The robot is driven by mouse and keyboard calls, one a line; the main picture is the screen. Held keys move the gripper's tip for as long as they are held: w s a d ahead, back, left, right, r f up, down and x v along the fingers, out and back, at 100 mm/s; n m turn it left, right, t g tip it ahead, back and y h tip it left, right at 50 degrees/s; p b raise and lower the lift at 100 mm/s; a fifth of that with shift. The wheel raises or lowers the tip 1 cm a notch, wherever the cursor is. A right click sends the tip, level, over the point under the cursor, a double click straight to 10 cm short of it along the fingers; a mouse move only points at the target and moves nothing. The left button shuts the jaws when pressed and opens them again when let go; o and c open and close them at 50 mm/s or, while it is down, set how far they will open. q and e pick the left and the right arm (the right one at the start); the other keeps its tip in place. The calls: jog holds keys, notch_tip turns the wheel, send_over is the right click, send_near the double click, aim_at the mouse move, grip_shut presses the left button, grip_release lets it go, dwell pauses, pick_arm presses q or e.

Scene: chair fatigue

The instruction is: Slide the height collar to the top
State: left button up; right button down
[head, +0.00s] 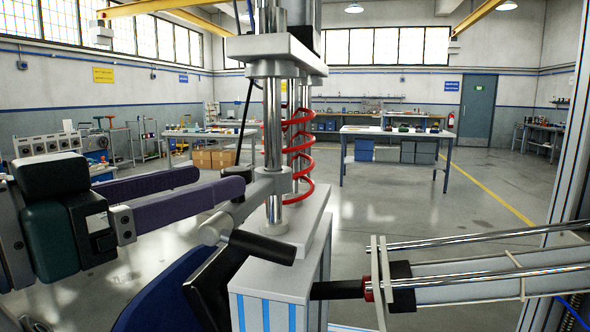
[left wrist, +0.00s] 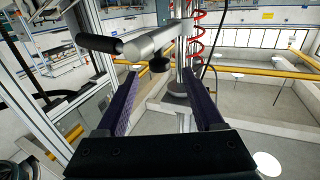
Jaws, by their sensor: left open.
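The height collar (head: 276,181) is a grey ring around a chrome vertical post (head: 273,125). It sits low on the post, a little above the round base (head: 277,228). A grey bar runs from it toward the front left and ends in a black handle (head: 263,247); the handle also shows in the left wrist view (left wrist: 99,43). My left gripper (head: 219,181) has long purple fingers, open and empty, left of the collar. In the left wrist view, a dark knob (left wrist: 159,65) under the bar appears between its fingertips (left wrist: 160,76); contact cannot be told. My right gripper is out of view.
A grey plate (head: 275,52) crosses the post high up. A red coiled hose (head: 301,150) hangs behind the post. Below is a pale housing (head: 275,278); a dark blue curved panel (head: 165,300) stands at left. Chrome rods (head: 465,239) cross at right. Worktables stand far back.

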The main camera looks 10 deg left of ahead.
aim_at(236, 169)
pick_arm(q)
jog(key=shift+x, duration=2.7)
jog(key=shift+c, duration=0.2)
grip_shut()
